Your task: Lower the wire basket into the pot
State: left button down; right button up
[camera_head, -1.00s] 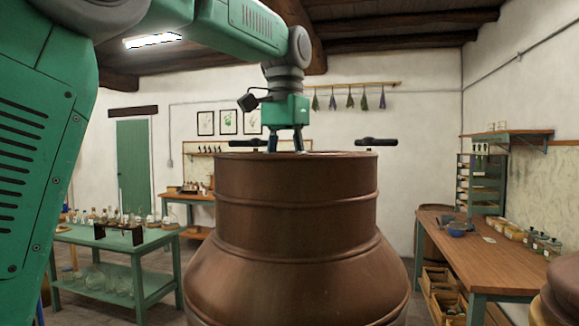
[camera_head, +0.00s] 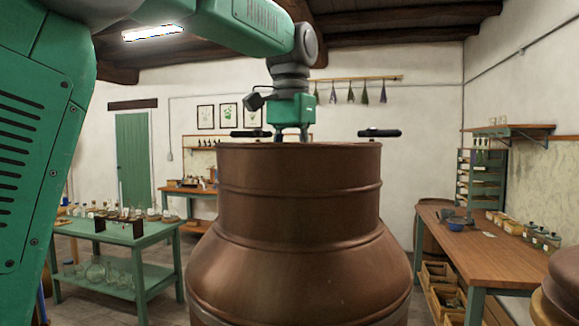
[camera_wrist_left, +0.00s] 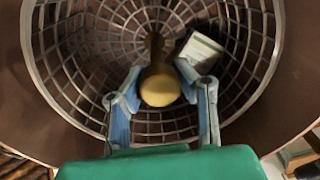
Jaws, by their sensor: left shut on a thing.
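The large copper pot (camera_head: 298,195) stands in the middle of the head view. My left gripper (camera_head: 291,137) points straight down over its mouth, and its fingertips are hidden behind the rim. In the left wrist view the wire basket (camera_wrist_left: 88,45), a round metal grid, lies below my left gripper (camera_wrist_left: 160,78), ringed by the brown pot wall (camera_wrist_left: 22,75). The blue fingers are shut on the basket's tan post (camera_wrist_left: 160,90) at its centre. A pale block or tag (camera_wrist_left: 201,50) shows beside the post. How deep the basket sits cannot be told. My right gripper is not in view.
A green table with glassware (camera_head: 120,232) stands at left. A wooden bench (camera_head: 475,245) with jars and crates stands at right. Floor shows between the left table and the pot.

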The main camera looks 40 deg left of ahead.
pick_arm(q)
jog(key=shift+d+f, duration=0.15)
dwell(0.4)
jog(key=c, duration=1.2)
grip_release()
jog(key=r, duration=1)
jog(key=shift+w+r, duration=0.1)
jog(key=shift+w, duration=0.1)
jog(key=shift+s+r, duration=0.1)
jog(key=shift+r, duration=0.7)
